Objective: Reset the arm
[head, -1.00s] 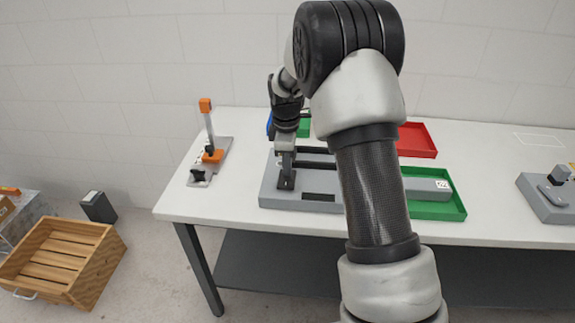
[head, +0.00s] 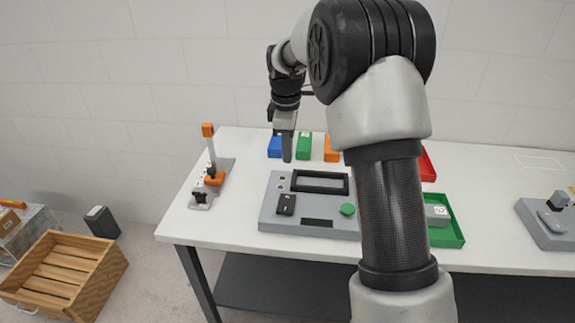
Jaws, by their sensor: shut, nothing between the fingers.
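My gripper (head: 287,157) is in the head view, left of the middle, pointing down above the back of the white table (head: 200,228). It is shut, with nothing held in it. It hangs over the back left of a grey panel device (head: 268,218), in the picture just above its top edge. The device has a dark framed window (head: 320,187), a black block (head: 286,205) at its left and a green button (head: 348,209). My upper arm hides the device's right end.
Blue (head: 274,146), green (head: 304,146) and orange (head: 332,149) bins stand behind the device. A green tray (head: 455,234) holds a grey block, with a red tray (head: 428,165) behind. A grey fixture (head: 546,222) stands far right.

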